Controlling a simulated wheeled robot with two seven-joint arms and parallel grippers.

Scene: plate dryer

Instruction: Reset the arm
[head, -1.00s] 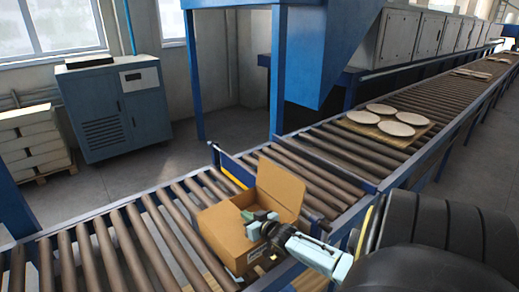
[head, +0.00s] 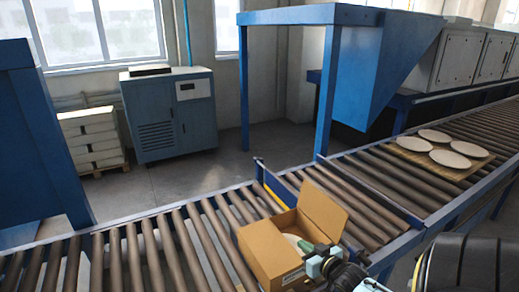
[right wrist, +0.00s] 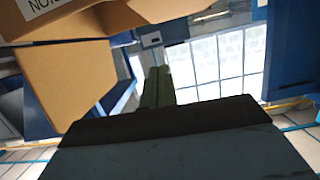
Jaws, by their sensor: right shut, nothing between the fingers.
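An open cardboard box (head: 262,250) stands on the roller conveyor at the lower middle of the head view, one flap raised at its back right. Part of a pale, rounded thing, likely a plate (head: 292,240), shows inside it. My right gripper (head: 305,246) is at the box's right side, its fingertips by the rim; whether they touch it I cannot tell. In the right wrist view the greenish fingers (right wrist: 158,86) are together and empty, with the box (right wrist: 70,75) at upper left. My left gripper is not in view.
Several white plates (head: 450,158) lie on a wooden board on the conveyor (head: 180,240) at the right. A low blue barrier (head: 285,200) crosses the rollers behind the box. A blue frame and hood (head: 375,75) stand behind. The rollers left of the box are clear.

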